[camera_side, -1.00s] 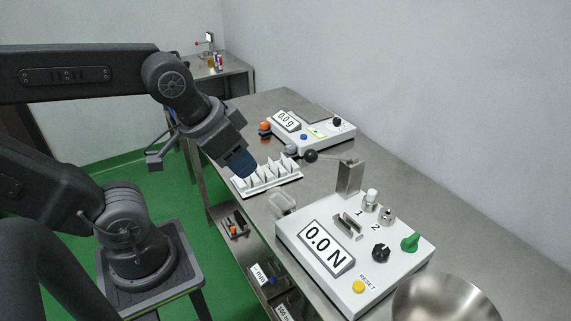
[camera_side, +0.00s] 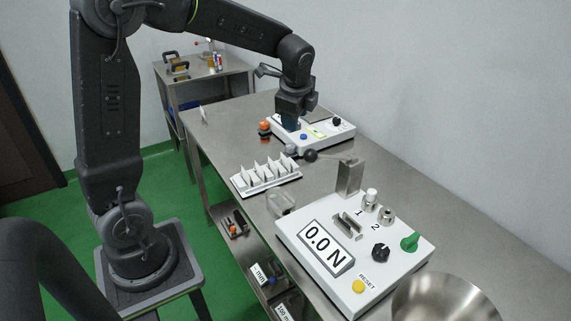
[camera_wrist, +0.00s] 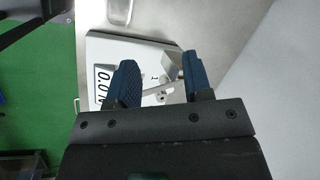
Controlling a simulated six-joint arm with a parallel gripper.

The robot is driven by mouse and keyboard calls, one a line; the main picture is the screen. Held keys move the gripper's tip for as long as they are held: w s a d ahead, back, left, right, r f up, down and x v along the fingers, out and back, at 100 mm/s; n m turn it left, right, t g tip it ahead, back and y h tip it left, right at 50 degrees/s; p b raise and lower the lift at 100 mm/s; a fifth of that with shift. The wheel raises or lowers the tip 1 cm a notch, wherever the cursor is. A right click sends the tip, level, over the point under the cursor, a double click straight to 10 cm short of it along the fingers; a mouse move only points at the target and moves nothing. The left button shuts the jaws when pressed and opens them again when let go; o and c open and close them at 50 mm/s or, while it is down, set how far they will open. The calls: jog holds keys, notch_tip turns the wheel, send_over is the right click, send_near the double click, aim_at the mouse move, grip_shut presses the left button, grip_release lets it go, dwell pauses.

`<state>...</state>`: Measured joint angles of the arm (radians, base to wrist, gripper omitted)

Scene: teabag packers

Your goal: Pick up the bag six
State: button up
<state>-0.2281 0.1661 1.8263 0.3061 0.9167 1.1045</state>
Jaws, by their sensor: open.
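Several white teabags stand upright in a row in a white slotted rack (camera_side: 268,187), left of centre on the steel table in the side view. I cannot tell which of them is bag six. My gripper (camera_side: 290,124) points down by the front left of the rear white scale, behind and above the rack and apart from it. In the wrist view my gripper (camera_wrist: 160,88) shows two blue fingers spread apart, with no bag seen between them. The rack is not clearly seen in the wrist view.
The force tester (camera_side: 320,247) stands at the front, with a metal post and knobs; it also shows in the wrist view (camera_wrist: 100,48). The rear scale (camera_side: 338,136), orange-black item (camera_side: 264,131), clear container (camera_side: 281,203) and metal bowl (camera_side: 445,303) stand around. A small white piece (camera_side: 203,115) is at the back left.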

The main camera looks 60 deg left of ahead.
jog(key=w+a+f+m+g+y, duration=0.1)
jog(key=w+a+f+m+g, duration=0.1)
jog(key=w+a+f+m, duration=0.65)
jog(key=n, duration=0.2)
send_over(286, 157)
jog(key=d, duration=0.2)
notch_tip(286, 157, down, 10)
jog(key=shift+f, duration=0.1)
jog(key=shift+x, duration=2.9)
jog(key=shift+c, duration=0.2)
grip_shut()
